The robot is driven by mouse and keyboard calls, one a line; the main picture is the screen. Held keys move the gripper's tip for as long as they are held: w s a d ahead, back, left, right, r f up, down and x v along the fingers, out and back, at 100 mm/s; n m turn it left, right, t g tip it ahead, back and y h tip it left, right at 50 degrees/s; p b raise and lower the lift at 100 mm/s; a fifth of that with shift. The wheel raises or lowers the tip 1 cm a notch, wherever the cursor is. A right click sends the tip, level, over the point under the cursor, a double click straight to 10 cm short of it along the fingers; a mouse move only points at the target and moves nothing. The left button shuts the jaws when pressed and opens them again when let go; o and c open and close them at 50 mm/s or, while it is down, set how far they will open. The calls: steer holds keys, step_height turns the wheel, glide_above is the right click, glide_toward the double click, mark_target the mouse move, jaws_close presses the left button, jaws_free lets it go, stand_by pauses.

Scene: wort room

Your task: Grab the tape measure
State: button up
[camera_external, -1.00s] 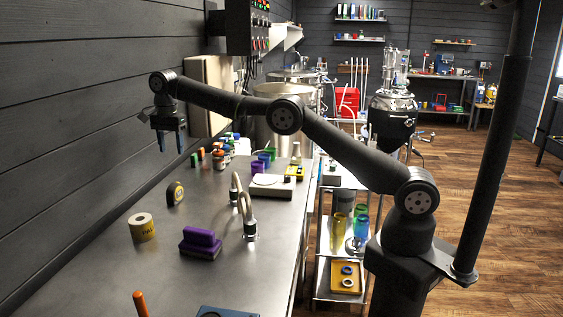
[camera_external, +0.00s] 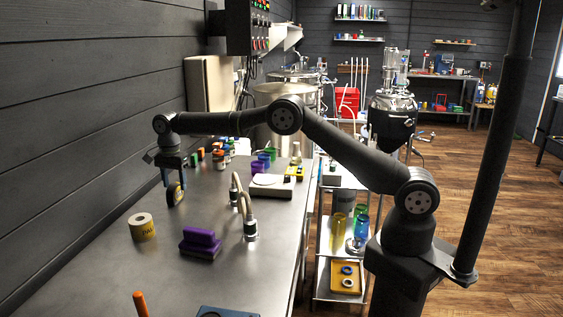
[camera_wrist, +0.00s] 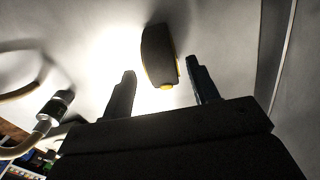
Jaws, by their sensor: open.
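The tape measure (camera_external: 175,194), black and yellow, stands on the steel bench near the wall. My gripper (camera_external: 174,180) is open and low over the bench, right at the tape measure in the external view, with its fingers partly overlapping it. In the wrist view the tape measure (camera_wrist: 159,56) lies ahead of the two fingertips and between their lines. My gripper (camera_wrist: 164,82) is open and empty there, with a gap on both sides of the tape measure. I cannot tell whether any finger touches it.
A curved hose with metal fittings (camera_external: 248,215) is to the right. Several small bottles (camera_external: 220,157) stand behind. The dark wall (camera_external: 60,130) is close on the left.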

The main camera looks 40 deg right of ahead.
mark_target(174, 184)
step_height(174, 184, down, 3)
steer(key=shift+a+f, duration=0.1)
steer(key=shift+f, duration=0.05)
jaws_close()
steer(key=shift+w, duration=0.1)
